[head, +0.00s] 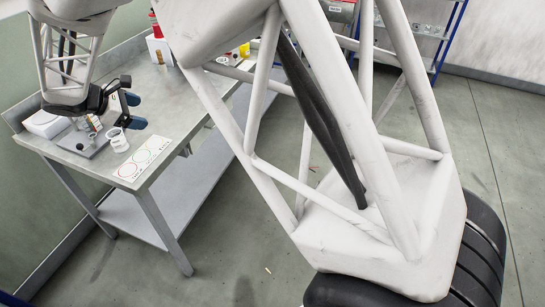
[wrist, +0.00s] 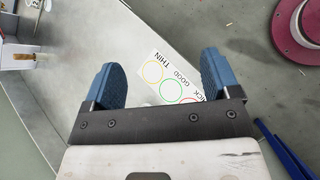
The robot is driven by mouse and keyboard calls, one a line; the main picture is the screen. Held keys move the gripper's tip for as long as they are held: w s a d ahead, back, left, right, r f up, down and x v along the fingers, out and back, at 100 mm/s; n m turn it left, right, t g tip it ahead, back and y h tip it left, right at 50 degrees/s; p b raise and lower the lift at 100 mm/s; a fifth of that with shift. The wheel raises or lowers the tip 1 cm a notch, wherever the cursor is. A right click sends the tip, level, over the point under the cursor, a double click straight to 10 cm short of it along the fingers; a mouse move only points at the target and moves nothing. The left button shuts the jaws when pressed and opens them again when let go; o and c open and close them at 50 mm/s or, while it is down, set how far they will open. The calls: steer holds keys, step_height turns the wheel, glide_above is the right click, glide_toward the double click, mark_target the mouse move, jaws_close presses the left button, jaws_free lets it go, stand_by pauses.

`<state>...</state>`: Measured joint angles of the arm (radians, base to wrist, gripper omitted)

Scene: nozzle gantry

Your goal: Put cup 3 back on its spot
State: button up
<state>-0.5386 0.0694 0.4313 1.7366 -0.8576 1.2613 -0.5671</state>
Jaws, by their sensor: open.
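A small clear cup (head: 118,140) stands on the bench by the right edge of a grey plate (head: 84,145); I cannot read a number on it. A white card (head: 146,158) with coloured rings lies just right of the cup. In the wrist view the card (wrist: 152,73) reads THIN and GOOD, with a third word partly covered by a finger. My gripper (head: 131,110) is open above the bench, near the cup. In the wrist view my gripper (wrist: 160,82) has its blue fingers wide apart with nothing between them. No cup shows clearly there.
A white box (head: 47,123) and small upright items stand on the plate's left and rear. A red flanged part (wrist: 298,32) and a blue item (wrist: 285,150) lie at the right of the wrist view. The bench (head: 185,100) behind the card is mostly clear.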

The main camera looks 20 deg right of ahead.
steer(key=s+d+r+m+g+y, duration=0.15)
steer(key=s+d+r+m, duration=0.25)
steer(key=s+d, duration=0.5)
steer(key=s+d+r+m+g+y, duration=0.1)
steer(key=s+d+r+m+y, duration=0.3)
steer(key=s+d, duration=0.5)
steer(key=s+d+m+t+y, duration=0.1)
steer(key=s+d+m, duration=0.3)
steer(key=s, duration=0.6)
steer(key=s+d+m+t+y, duration=0.1)
steer(key=s+d+m, duration=0.3)
steer(key=s, duration=0.7)
steer(key=shift+d+f+m+y, duration=0.35)
steer(key=shift+m+y, duration=0.3)
steer(key=shift+m, duration=0.25)
steer(key=shift+c, duration=0.4)
